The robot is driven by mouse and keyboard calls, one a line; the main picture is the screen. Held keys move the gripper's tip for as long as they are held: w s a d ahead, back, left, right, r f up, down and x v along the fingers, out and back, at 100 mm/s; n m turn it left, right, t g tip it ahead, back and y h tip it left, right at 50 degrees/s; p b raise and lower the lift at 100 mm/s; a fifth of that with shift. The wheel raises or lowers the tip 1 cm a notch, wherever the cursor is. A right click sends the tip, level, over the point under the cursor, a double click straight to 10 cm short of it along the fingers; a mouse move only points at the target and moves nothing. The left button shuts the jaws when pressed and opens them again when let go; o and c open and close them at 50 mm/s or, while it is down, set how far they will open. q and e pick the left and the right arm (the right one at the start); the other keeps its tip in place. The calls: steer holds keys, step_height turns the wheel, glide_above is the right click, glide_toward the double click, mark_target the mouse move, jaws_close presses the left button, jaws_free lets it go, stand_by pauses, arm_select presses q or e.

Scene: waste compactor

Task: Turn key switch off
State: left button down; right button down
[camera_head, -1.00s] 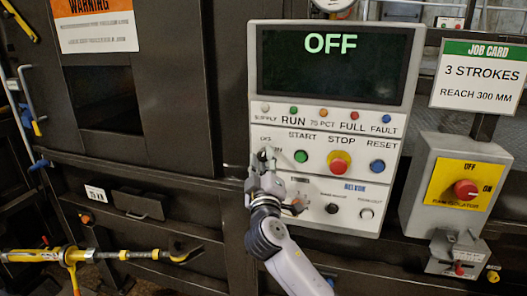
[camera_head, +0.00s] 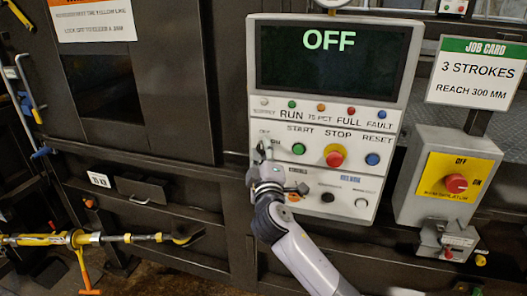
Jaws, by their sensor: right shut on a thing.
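The control panel (camera_head: 385,125) stands upright in the middle of the head view, and its display (camera_head: 330,58) reads OFF in green. The key switch sits at the panel's left side, left of the green START button (camera_head: 299,148), below small position lettering. My right gripper (camera_head: 263,152) is at the switch with its fingers shut on the key, which they mostly hide. The key's exact angle cannot be made out. My right arm comes up from below. My left gripper is not in view.
Close by are the red STOP button (camera_head: 334,155) and blue RESET button (camera_head: 372,159). A ram isolator box (camera_head: 450,185) with a red knob is at right, below a job card (camera_head: 478,75). A yellow bar tool (camera_head: 75,239) lies at lower left.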

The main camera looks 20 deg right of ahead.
steer(key=c, duration=1.2)
jaws_free()
steer(key=shift+c, duration=0.2)
steer(key=v, duration=1.2)
steer(key=shift+f, duration=0.1)
